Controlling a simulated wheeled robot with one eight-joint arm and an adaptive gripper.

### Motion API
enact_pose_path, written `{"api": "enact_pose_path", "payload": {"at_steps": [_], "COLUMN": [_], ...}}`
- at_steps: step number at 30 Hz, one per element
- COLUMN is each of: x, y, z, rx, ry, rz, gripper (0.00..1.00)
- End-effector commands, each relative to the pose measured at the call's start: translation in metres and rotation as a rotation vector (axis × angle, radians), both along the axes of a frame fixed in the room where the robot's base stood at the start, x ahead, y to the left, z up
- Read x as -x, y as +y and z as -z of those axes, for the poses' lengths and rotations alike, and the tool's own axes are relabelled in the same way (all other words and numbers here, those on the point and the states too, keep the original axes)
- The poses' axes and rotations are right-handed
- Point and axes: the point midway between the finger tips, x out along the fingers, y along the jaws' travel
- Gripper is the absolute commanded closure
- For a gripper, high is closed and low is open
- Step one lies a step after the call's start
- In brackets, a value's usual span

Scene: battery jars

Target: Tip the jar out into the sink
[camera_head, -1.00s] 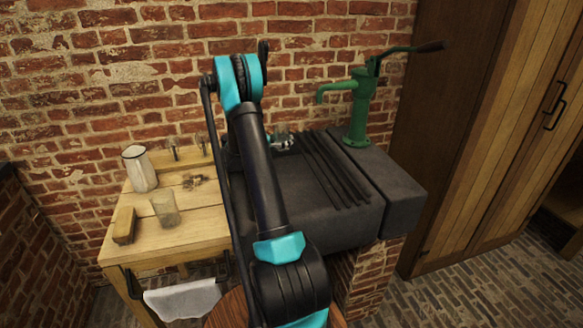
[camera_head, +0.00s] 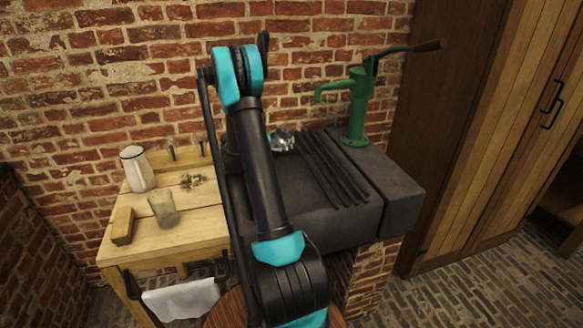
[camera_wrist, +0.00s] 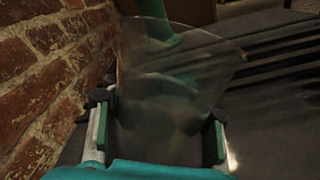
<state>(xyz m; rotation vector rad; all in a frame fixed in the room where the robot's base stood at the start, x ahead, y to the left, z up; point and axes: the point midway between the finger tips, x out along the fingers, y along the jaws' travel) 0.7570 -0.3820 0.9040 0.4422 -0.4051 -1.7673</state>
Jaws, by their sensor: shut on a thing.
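My gripper (camera_wrist: 160,125) is shut on a clear glass jar (camera_wrist: 185,65), which fills the middle of the wrist view between the two dark fingers. The jar's wide rim points away from the wrist; whether anything is inside is hard to tell through the blurred glass. In the head view my gripper (camera_head: 284,141) shows small beside my arm, over the back left of the dark stone sink (camera_head: 355,218), near the brick wall. My arm hides part of the sink, and the jar is not clear there.
A green hand pump (camera_head: 356,108) stands at the sink's back right. Dark ridges run across the sink top. On the wooden table (camera_head: 195,228) at left are a white jug (camera_head: 138,170), a glass (camera_head: 164,209), a brown block (camera_head: 122,226) and small pieces (camera_head: 191,181).

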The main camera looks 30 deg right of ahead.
Motion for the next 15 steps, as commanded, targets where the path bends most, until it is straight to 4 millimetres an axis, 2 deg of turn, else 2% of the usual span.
{"api": "enact_pose_path", "payload": {"at_steps": [6, 13, 15], "x": [0.009, 0.009, 0.008], "y": [0.002, 0.002, 0.001], "z": [-0.01, -0.02, -0.017], "rx": [0.025, 0.05, 0.057], "ry": [-0.137, -0.285, -0.33], "rz": [0.0, 0.0, 0.0], "gripper": [1.0, 1.0, 1.0]}}
